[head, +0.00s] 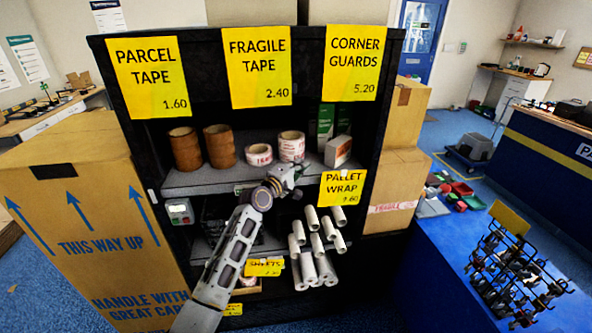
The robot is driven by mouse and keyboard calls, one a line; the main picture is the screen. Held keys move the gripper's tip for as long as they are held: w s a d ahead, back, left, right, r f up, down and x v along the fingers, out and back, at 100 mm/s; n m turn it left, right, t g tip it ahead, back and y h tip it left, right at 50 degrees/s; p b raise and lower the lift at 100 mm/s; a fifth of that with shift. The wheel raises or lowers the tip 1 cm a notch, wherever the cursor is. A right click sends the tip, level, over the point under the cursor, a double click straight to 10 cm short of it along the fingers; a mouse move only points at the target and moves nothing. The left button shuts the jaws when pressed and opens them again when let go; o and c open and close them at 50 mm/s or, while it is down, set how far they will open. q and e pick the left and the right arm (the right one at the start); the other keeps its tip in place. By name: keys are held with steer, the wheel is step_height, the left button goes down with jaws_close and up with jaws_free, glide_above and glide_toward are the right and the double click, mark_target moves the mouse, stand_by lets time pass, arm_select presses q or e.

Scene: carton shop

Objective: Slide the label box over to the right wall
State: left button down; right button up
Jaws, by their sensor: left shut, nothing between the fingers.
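A small white box with a reddish front, which looks like the label box (338,151), sits on the upper shelf (205,180), toward its right end. A gap separates it from the shelf unit's dark right wall (372,130). My left gripper (297,170) is at the front of this shelf, left of the box and just below the white tape rolls. It is shut with nothing held, and appears apart from the box. My right gripper is not in view.
Two white tape rolls (291,146) stand left of the box, and brown tape stacks (185,149) further left. Green cartons (326,122) stand behind it. A yellow pallet wrap sign (342,188) hangs below the box, above several white rolls (318,268).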

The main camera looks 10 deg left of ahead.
arm_select(q)
steer(key=shift+v, duration=1.4)
